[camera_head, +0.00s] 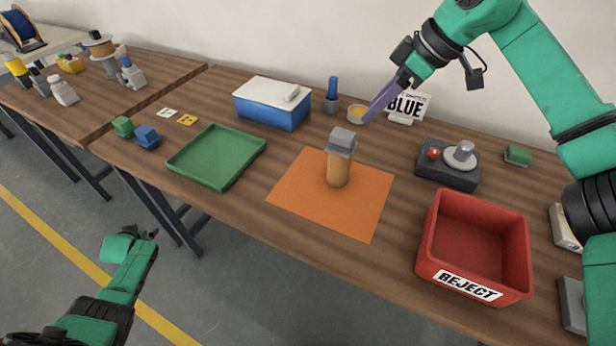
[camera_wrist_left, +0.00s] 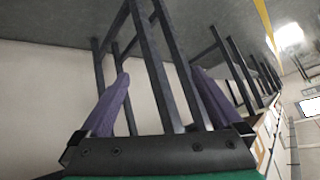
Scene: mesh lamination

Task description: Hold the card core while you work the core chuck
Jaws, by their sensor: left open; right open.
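The card core (camera_head: 338,168) is a brown upright cylinder on the orange mat (camera_head: 290,190). A grey block, which looks like the core chuck (camera_head: 342,141), sits on its top end. My right gripper (camera_head: 372,114) is open and empty, its purple fingers above and right of the core, by a small dish; in this view its fingers overlap one another. My left gripper (camera_wrist_left: 163,85) is open in the left wrist view, with only table legs and wall beyond its fingers. In the head view my left arm is low at the left, off the table's front edge, apart from the core.
A green tray (camera_head: 217,157) lies left of the mat, a blue box with white lid (camera_head: 272,103) behind. A red REJECT bin (camera_head: 475,245) stands at right, with a dark device with red button (camera_head: 448,164) behind it. A small yellow dish (camera_head: 357,113) is at the back.

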